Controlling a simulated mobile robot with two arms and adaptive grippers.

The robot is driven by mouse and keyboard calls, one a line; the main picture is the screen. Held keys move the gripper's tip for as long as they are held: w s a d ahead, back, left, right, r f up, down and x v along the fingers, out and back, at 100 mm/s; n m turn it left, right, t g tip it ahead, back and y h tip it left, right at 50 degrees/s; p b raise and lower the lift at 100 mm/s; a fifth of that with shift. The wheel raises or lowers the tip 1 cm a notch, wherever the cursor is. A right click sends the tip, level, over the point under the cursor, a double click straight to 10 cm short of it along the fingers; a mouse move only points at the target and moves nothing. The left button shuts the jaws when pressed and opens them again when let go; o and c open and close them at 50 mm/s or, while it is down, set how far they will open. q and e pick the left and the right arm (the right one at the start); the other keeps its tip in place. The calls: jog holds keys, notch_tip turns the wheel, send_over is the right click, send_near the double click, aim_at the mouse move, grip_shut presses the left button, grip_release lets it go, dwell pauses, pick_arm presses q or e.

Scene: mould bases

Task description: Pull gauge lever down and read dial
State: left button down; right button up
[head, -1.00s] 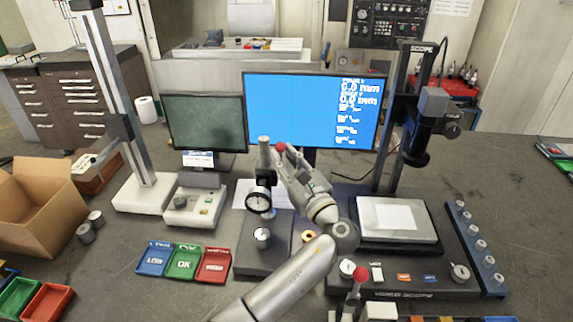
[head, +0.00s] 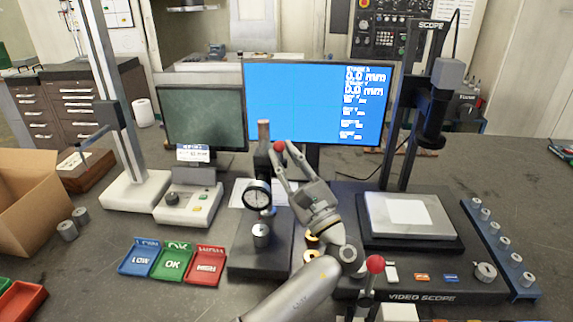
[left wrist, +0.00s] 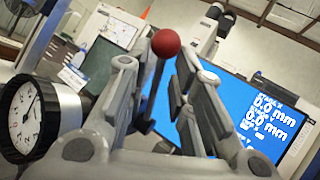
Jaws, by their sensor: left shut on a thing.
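The dial gauge (head: 257,195) with a white face is mounted on a dark post stand. It also shows in the left wrist view (left wrist: 28,117), with a dark needle, but the reading is too small to make out. A metal cylinder (head: 262,235) stands upright under the dial. The gauge lever is a dark rod with a red ball knob (head: 279,146), beside the post; the knob is large in the left wrist view (left wrist: 166,43). My left gripper (head: 284,166) is shut on the lever, its fingers either side of the rod below the knob. My right gripper is out of view.
Blue LOW (head: 139,257), green OK (head: 173,263) and red HIGH (head: 206,266) trays lie left of the stand. A video scope (head: 410,222) with another red-knobbed stick (head: 375,264) is to the right. A blue screen (head: 316,106) stands behind. A cardboard box (head: 38,195) is far left.

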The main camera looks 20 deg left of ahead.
pick_arm(q)
jog(key=shift+a, duration=0.1)
dwell(0.3)
jog(key=c, duration=1.6)
grip_release()
jog(key=shift+a, duration=0.1)
notch_tip(320, 180, up, 10)
jog(key=shift+f, duration=0.1)
jog(key=shift+w, duration=0.1)
jog(key=shift+a, duration=0.1)
